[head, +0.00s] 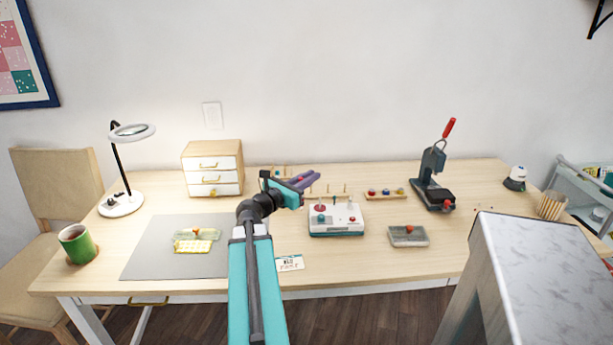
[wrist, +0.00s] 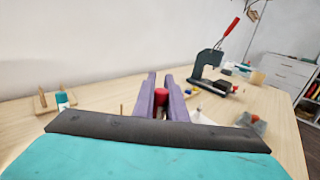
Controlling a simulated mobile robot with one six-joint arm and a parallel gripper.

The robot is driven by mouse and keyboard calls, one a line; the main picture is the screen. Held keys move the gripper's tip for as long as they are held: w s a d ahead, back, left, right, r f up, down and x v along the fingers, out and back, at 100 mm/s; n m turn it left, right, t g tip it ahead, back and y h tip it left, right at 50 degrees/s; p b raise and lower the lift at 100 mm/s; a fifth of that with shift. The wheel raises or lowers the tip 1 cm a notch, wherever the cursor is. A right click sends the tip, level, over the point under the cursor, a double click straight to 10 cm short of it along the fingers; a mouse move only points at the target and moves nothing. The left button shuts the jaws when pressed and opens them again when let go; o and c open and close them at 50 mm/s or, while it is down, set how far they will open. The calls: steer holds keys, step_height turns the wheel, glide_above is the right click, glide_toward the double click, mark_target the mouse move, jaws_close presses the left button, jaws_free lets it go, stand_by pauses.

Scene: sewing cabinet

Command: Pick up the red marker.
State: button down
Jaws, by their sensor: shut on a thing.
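My gripper (head: 303,180) has purple fingers and is over the back middle of the table, above and a little left of the white device. In the wrist view the gripper (wrist: 162,88) is shut on a small red thing, the red marker (wrist: 161,97), held between the two fingers. Only its rounded red end shows there. In the head view a small red bit of the marker shows between the fingers, and the rest is hidden by them.
A white device (head: 336,228) with red and blue knobs stands below my gripper. A wooden rack (head: 385,194) with coloured pieces and a dark press (head: 433,188) with a red handle are to the right. A drawer box (head: 212,168), lamp (head: 121,204) and green mug (head: 77,244) are left.

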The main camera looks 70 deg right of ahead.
steer(key=a+p, duration=0.1)
steer(key=p, duration=0.1)
steer(key=s+a+p, duration=0.1)
steer(key=p, duration=0.1)
steer(key=shift+s+a+r+p, duration=0.15)
steer(key=shift+s+r+p, duration=0.1)
steer(key=shift+p, duration=0.15)
steer(key=shift+f, duration=0.1)
stand_by(0.5)
